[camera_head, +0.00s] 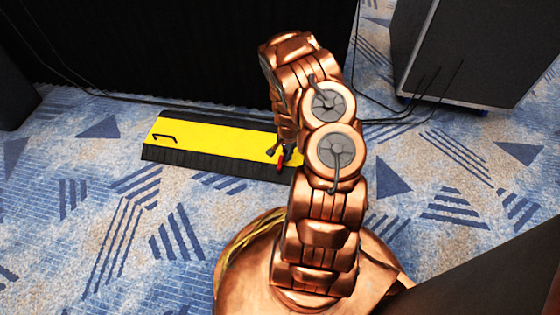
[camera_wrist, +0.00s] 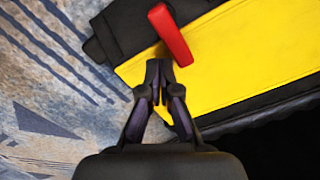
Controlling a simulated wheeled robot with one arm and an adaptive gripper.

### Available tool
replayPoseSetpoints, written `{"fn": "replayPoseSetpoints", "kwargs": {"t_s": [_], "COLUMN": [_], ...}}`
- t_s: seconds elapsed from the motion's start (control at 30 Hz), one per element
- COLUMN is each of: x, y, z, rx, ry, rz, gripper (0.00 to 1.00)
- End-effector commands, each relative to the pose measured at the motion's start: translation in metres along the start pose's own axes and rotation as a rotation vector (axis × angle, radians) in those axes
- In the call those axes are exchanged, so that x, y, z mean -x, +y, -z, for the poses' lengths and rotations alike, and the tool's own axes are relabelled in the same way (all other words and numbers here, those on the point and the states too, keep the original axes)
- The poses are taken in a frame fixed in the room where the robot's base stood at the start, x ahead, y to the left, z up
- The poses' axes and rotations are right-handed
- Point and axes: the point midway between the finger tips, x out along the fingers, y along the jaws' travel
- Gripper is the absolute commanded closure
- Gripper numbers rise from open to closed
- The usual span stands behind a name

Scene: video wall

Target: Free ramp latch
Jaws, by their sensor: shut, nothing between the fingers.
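The ramp (camera_head: 210,135) is a yellow cable cover with black sloped edges, lying flat on the carpet left of my arm in the head view. Its yellow top (camera_wrist: 250,60) fills the right of the wrist view. A red latch handle (camera_wrist: 171,34) stands at the ramp's end. It also shows in the head view (camera_head: 279,162) as a small red piece beside my arm. My gripper (camera_wrist: 159,66) is shut and empty, its fingertips just below the red latch in the wrist view. I cannot tell whether they touch it. My arm hides the ramp's right end in the head view.
A black handle (camera_head: 165,137) sits on the ramp's left part. A black curtain (camera_head: 180,50) hangs behind the ramp, with dark cables on the floor. A dark case (camera_head: 470,50) stands at the upper right. The patterned carpet (camera_head: 100,230) in front is clear.

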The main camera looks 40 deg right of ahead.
Motion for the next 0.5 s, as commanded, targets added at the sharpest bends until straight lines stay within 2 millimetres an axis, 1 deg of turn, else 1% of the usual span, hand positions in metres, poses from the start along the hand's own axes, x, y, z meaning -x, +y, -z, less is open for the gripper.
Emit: {"fn": "replayPoseSetpoints", "kwargs": {"t_s": [0.2,0.5], "x": [-0.0056,-0.0058], "y": [-0.0001,0.0], "z": [-0.0001,-0.0001], "rx": [0.0,0.0], "ry": [0.0,0.0], "rz": [0.0,0.0], "gripper": [1.0,1.0]}}
